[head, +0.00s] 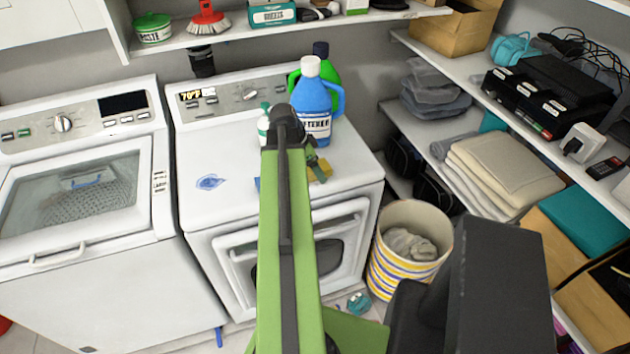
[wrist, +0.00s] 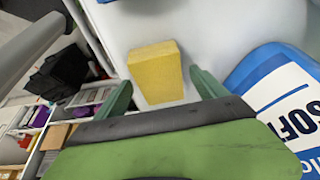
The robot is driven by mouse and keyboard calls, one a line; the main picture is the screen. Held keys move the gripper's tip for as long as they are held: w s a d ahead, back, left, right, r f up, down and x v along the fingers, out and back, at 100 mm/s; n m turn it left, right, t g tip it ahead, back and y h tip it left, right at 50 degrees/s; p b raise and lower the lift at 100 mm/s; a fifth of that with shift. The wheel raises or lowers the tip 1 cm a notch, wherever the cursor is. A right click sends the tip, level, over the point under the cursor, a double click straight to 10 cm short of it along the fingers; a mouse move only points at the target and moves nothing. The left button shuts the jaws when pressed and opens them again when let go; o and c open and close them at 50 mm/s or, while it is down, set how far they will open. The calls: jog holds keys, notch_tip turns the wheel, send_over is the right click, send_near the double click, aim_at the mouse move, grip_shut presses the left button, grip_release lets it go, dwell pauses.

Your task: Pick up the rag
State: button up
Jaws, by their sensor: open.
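My gripper (head: 316,165) is over the right part of the white dryer top, partly hidden behind my green arm in the head view. In the wrist view, my gripper (wrist: 163,88) is open, its two green fingers apart with nothing held. A yellow sponge-like block (wrist: 155,70) lies just beyond and between the fingertips. It also shows in the head view (head: 321,171). A small crumpled blue and white piece (head: 210,182), possibly the rag, lies on the dryer top, left of my arm. I cannot tell for sure which thing is the rag.
A blue softener bottle (head: 313,103) stands close behind my gripper, with a green bottle (head: 331,75) behind it. A striped bin (head: 404,258) holding grey cloth stands right of the dryer. Shelves with folded towels (head: 505,165) line the right wall.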

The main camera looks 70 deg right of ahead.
jog(key=shift+f, duration=0.25)
dwell(0.4)
jog(key=c, duration=1.4)
